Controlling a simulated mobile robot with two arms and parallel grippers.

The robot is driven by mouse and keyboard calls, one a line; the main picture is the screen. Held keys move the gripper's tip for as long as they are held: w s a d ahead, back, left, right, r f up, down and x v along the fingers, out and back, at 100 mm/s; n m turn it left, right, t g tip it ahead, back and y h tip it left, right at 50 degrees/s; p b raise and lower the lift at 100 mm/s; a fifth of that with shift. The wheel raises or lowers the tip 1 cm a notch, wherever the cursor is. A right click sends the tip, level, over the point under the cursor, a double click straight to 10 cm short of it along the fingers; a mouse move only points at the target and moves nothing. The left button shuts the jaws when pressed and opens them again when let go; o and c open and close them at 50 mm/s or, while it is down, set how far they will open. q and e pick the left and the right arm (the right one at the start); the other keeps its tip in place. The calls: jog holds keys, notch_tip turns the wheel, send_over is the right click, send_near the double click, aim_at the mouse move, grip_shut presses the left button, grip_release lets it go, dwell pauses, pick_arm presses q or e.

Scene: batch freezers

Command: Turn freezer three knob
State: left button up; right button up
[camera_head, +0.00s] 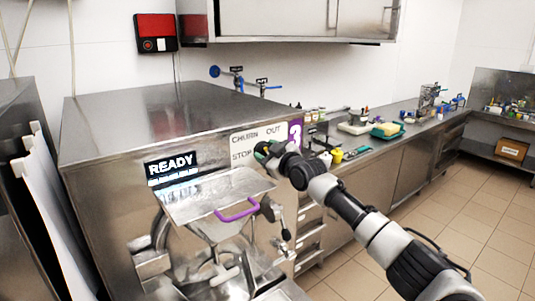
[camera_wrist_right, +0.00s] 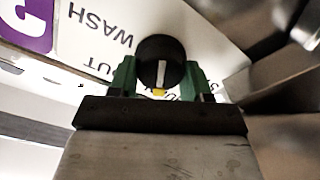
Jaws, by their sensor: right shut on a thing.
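Freezer three (camera_head: 115,150) is the steel machine at the left in the head view, with a purple number 3 (camera_head: 295,135) at the right of its front and a lit READY display (camera_head: 171,164). Its black round knob (camera_wrist_right: 150,50) shows in the wrist view, with a white pointer line and a small yellow mark at the pointer's lower end. My right gripper (camera_head: 266,151) is at the label panel; its green fingers (camera_wrist_right: 160,75) are shut on the knob from both sides. In the head view the gripper hides most of the knob. My left gripper is not in view.
The white label panel (camera_head: 243,142) reads CHURN, OUT and STOP; WASH shows upside down in the wrist view. A steel chute with a purple handle (camera_head: 237,210) juts out below it. A counter (camera_head: 385,140) with several items runs right. Tiled floor (camera_head: 480,230) is clear.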

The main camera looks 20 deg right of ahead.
jog(key=m+b, duration=0.1)
jog(key=m, duration=0.1)
jog(key=shift+m, duration=0.4)
jog(key=shift+m+b, duration=0.35)
jog(key=shift+m, duration=0.55)
jog(key=shift+d+r+m, duration=0.15)
jog(key=shift+m, duration=3.25)
jog(key=o, duration=0.9)
jog(key=shift+w, duration=0.15)
